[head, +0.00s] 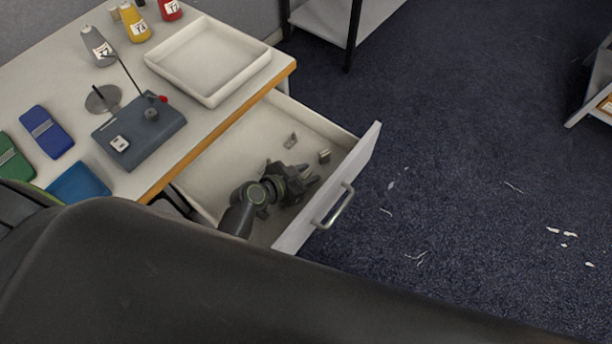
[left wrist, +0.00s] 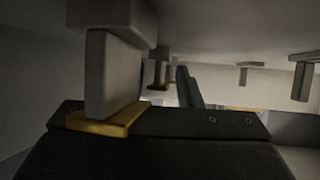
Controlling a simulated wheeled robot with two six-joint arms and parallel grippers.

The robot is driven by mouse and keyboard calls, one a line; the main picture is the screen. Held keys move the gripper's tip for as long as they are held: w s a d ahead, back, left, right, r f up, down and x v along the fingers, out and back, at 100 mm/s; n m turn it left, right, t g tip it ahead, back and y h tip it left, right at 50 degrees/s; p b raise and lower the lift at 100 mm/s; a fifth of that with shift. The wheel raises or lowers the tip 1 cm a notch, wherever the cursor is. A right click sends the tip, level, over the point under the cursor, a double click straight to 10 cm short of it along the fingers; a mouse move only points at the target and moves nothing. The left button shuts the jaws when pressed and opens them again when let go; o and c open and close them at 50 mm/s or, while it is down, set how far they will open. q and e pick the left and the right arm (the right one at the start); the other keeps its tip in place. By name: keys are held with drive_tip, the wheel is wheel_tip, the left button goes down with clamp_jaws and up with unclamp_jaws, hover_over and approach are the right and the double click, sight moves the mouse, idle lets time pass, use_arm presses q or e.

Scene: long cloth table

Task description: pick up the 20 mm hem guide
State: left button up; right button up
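Small grey metal guides lie in the open drawer (head: 215,165): one toward the back (head: 290,141) and one near the drawer front (head: 324,156). I cannot read which is the 20 mm one. My left gripper (head: 306,178) is low inside the drawer, beside the front guide, its fingers apart with nothing seen between them. The left wrist view looks inverted: a grey guide with a brass lip (left wrist: 112,75) stands close to the camera, with another behind it (left wrist: 160,72) and two more grey guides at right (left wrist: 250,70) (left wrist: 303,78). My right gripper is not in view.
The drawer front with its handle (head: 333,207) and the side walls enclose the gripper. On the table are a white tray (head: 163,70), a dark grey device (head: 150,133), cones of thread (head: 97,45) and blue and green packs (head: 46,132). Open carpet lies to the right.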

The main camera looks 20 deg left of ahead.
use_arm(q)
clamp_jaws()
